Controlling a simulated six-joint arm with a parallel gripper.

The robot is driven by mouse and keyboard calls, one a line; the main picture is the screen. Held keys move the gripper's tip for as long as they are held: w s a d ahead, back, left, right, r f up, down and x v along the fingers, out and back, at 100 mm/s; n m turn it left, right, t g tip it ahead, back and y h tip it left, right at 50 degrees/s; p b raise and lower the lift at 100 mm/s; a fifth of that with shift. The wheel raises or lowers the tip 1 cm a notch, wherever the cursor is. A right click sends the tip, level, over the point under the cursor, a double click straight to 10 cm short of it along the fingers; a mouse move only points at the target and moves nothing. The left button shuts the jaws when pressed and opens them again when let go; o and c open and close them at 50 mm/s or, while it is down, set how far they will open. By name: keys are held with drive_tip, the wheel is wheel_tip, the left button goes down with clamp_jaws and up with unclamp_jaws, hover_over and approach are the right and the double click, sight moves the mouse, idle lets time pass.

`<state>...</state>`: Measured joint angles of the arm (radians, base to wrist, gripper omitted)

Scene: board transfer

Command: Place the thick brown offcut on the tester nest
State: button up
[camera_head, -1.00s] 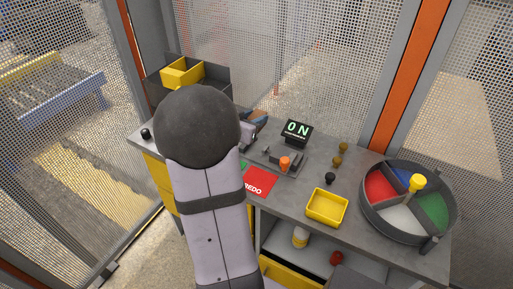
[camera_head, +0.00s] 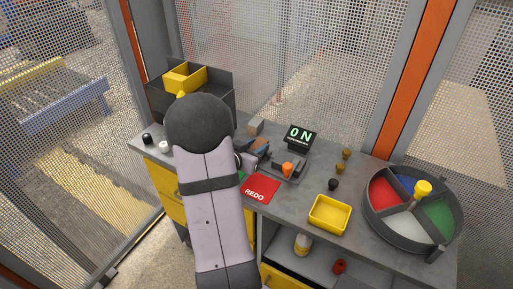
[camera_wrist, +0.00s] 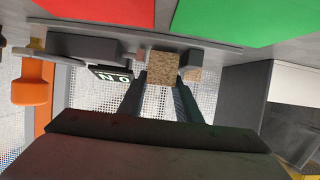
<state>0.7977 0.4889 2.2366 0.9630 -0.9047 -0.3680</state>
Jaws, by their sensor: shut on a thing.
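The thick brown offcut (camera_wrist: 163,66) is a speckled brown block. It sits between the fingertips of my gripper (camera_wrist: 160,82) in the wrist view, and the gripper is shut on it. In the head view my arm hides most of the gripper (camera_head: 250,156). The tester (camera_head: 287,170) is a low grey fixture with an orange knob, right of my gripper. Its dark body also shows in the wrist view (camera_wrist: 83,46). The offcut appears apart from the tester, to its left in the head view.
A small display (camera_head: 300,136) behind the tester reads ON. A red REDO mat (camera_head: 260,188) lies in front. Another greyish-brown block (camera_head: 257,126) stands at the back. A yellow tray (camera_head: 329,214) and a round divided bin (camera_head: 412,208) stand right. A dark bin (camera_head: 217,85) stands back left.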

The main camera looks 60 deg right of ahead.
drive_tip(key=shift+f, duration=0.3)
drive_tip(key=o, duration=1.1)
drive_tip(key=shift+a+r, duration=0.1)
drive_tip(key=shift+r, duration=0.1)
drive_tip(key=v, duration=1.1)
drive_tip(key=shift+a, duration=0.45)
